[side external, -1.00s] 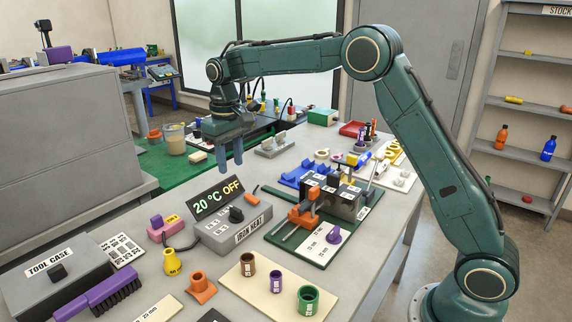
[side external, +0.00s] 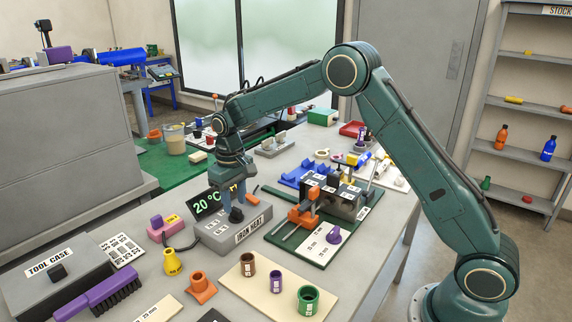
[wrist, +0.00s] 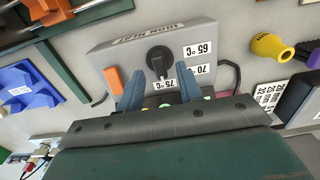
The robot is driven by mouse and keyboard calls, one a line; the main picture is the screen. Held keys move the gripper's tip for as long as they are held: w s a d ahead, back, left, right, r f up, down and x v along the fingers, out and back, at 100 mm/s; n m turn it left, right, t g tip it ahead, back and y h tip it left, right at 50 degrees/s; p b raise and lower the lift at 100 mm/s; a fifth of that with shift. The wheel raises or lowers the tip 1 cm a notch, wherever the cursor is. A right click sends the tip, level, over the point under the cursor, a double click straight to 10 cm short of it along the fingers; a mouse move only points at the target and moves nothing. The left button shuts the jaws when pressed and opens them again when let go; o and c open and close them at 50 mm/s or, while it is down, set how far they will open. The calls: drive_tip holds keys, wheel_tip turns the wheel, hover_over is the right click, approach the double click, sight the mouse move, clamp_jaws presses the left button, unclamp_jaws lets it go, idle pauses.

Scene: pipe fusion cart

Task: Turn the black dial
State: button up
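The black dial (side external: 237,215) stands on top of the grey iron heat box (side external: 250,236), behind its front label. In the wrist view the dial (wrist: 160,60) has a raised grip bar and sits among labels reading 65, 70 and 75 °C. My gripper (side external: 235,203) is above the dial, pointing down. In the wrist view its two blue fingers (wrist: 160,73) are apart, one on each side of the dial, with nothing held between them. Whether either finger touches the dial I cannot tell. The display (side external: 208,205) behind reads 20 °C; my gripper hides its right part.
A pink block (side external: 161,228) and yellow fitting (side external: 172,262) are to the left. A dark cable runs out of the box's left side.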

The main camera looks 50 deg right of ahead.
sight(236, 213)
drive_tip(key=shift+f, duration=1.2)
clamp_jaws()
drive_tip(key=shift+n, duration=0.5)
drive_tip(key=n, duration=0.3)
drive_tip(key=shift+n, duration=2.5)
